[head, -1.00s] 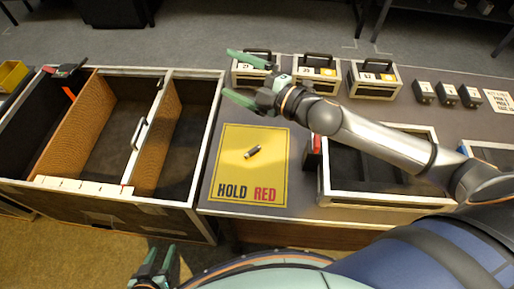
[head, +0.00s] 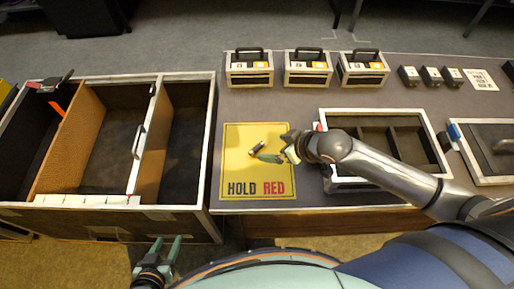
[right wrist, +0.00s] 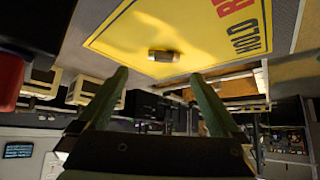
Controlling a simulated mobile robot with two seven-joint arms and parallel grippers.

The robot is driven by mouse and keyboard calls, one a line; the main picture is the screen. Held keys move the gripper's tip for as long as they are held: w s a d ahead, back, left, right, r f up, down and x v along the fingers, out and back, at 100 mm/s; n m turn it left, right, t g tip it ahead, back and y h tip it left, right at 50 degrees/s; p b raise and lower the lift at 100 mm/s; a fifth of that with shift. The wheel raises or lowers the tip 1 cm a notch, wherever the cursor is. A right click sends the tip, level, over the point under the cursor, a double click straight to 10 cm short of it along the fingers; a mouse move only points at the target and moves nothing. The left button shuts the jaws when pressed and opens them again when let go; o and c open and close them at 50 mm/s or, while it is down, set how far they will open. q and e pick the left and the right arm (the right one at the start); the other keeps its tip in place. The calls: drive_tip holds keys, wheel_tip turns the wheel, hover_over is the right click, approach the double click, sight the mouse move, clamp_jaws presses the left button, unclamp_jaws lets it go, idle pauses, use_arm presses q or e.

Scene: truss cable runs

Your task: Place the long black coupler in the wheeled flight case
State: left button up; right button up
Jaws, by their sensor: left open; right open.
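The black coupler (head: 258,149) is a small dark cylinder with a paler end, lying on the yellow HOLD RED mat (head: 235,170). In the right wrist view the coupler (right wrist: 164,56) lies ahead of the fingertips, with a gap between. My right gripper (head: 269,147) is open and empty over the mat beside the coupler; its fingers (right wrist: 159,76) stand apart in the wrist view. The large flight case (head: 176,222) stands open on the left, with dividers forming compartments; its wheels are not visible. My left gripper (head: 163,245) is open and empty in front of the case.
An open tray with compartments (head: 432,129) sits right of the mat, under my right arm. Three handled boxes (head: 308,69) line the table's back, with small black blocks (head: 431,76) beside them. A second tray (head: 470,155) is at the right. The mat holds only the coupler.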

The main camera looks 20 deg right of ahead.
sight(257, 147)
drive_tip(key=shift+a+x, duration=0.2)
drive_tip(key=shift+x, duration=1.7)
drive_tip(key=shift+a+x, duration=0.15)
drive_tip(key=shift+x, duration=1.8)
drive_tip(key=shift+r, duration=0.2)
drive_tip(key=shift+c, duration=0.2)
drive_tip(key=c, duration=1.5)
